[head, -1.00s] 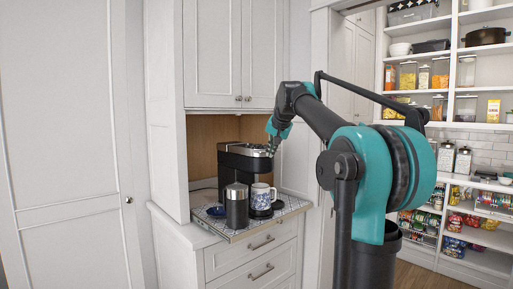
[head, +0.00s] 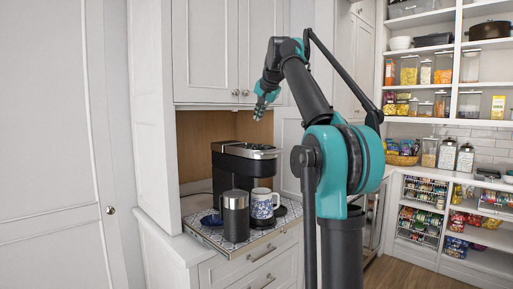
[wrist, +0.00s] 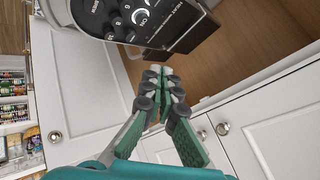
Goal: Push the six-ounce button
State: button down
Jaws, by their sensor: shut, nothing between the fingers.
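The coffee machine (head: 230,170) is black with a silver top and stands in the cabinet nook. In the wrist view its control panel (wrist: 125,16) is at the top, with a bright round button (wrist: 140,17) and several small dark buttons beside it. The markings are too small for me to tell which is the six-ounce button. My gripper (head: 260,112) is above the machine in the head view, apart from it. In the wrist view my gripper (wrist: 160,78) has its fingertips together and empty, just below the panel in the picture.
A white mug with blue pattern (head: 262,205) and a dark canister (head: 235,217) stand in front of the machine on a patterned tray (head: 215,240). Cabinet doors (head: 235,50) hang above the nook. Stocked pantry shelves (head: 455,75) are at the right.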

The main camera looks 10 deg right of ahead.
jog(key=shift+f, duration=4.4)
jog(key=shift+f, duration=0.1)
jog(key=shift+f, duration=0.3)
jog(key=shift+f, duration=1)
jog(key=shift+r, duration=1.35)
jog(key=shift+r, duration=2.5)
